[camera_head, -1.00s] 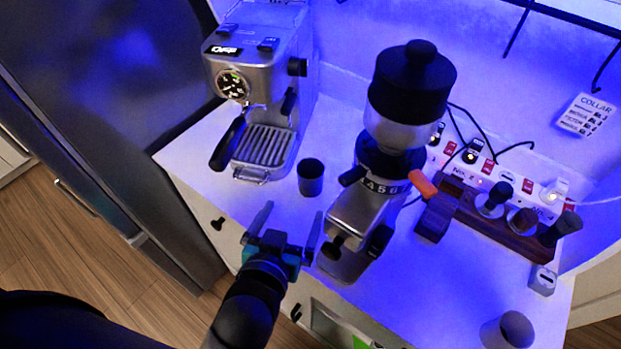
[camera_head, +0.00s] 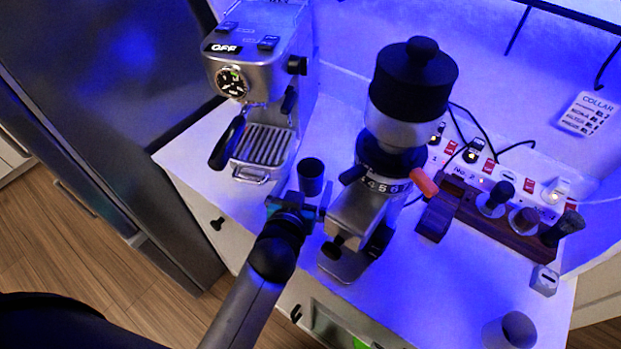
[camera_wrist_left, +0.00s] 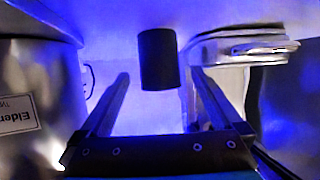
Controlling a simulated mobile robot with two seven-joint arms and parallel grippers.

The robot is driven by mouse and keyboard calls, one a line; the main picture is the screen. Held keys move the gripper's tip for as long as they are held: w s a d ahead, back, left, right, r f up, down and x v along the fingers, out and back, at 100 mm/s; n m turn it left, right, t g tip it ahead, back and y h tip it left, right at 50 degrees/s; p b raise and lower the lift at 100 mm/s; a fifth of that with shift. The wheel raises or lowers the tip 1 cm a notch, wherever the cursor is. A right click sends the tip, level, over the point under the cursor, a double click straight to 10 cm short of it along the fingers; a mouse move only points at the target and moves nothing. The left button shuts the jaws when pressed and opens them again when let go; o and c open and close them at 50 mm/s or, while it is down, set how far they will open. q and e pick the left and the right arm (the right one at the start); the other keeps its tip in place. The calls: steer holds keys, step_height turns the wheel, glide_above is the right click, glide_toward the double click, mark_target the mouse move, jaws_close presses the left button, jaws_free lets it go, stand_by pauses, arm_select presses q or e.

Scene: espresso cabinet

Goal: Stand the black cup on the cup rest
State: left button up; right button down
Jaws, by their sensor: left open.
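The black cup (camera_head: 311,171) stands upright on the white counter between the espresso machine and the grinder. In the left wrist view the cup (camera_wrist_left: 158,60) is beyond and between the two finger tips, with a gap on each side. My left gripper (camera_head: 308,187) is open and low at the cup's near side; its fingers partly cover the cup's foot. I take the slotted metal drip tray (camera_head: 262,146) of the espresso machine as the cup rest; no cup stands on it. My right gripper is not in view.
The espresso machine (camera_head: 262,65) stands left of the cup, with its black portafilter handle (camera_head: 227,143) sticking out. The grinder (camera_head: 408,95) is close on the right. A wooden tool holder (camera_head: 490,220) and a grey cup (camera_head: 510,330) are farther right.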

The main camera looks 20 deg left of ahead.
mark_target(308, 183)
arm_select(q)
steer(key=x, duration=0.4)
steer(key=shift+w+f, duration=0.3)
steer(key=shift+r, duration=0.1)
jaws_close()
stand_by(0.6)
